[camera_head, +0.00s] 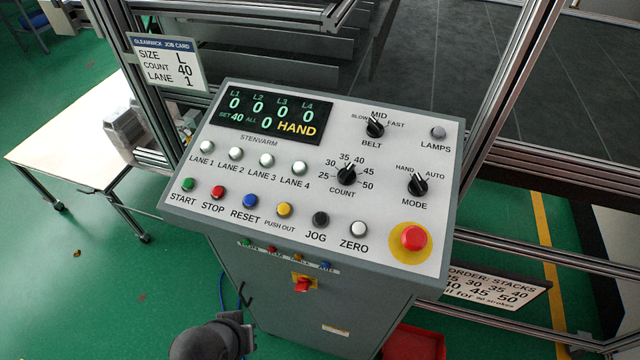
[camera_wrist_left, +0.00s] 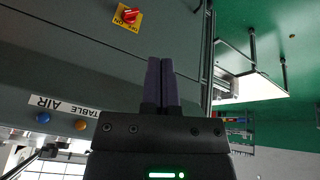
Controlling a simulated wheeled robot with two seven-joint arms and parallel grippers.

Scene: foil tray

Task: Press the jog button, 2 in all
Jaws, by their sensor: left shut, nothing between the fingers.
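The jog button (camera_head: 320,219) is a dark round button above the label JOG in the bottom row of the sloped panel (camera_head: 330,245). It stands between the yellow push-out button (camera_head: 285,210) and the white zero button (camera_head: 358,229). The display (camera_head: 270,116) reads HAND, SET 40, and zeros for the lanes and ALL. My left gripper (camera_wrist_left: 160,85) is shut and empty in the left wrist view, in front of the grey cabinet below the panel. In the head view my left arm shows at the bottom, below the panel and apart from the jog button. My right gripper is out of view.
A red emergency stop (camera_head: 414,238) stands at the panel's right front. Knobs for belt (camera_head: 375,128), count (camera_head: 346,175) and mode (camera_head: 418,185) rise from the panel. A red switch (camera_head: 303,284) sits on the cabinet front. Metal frame posts flank the panel.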

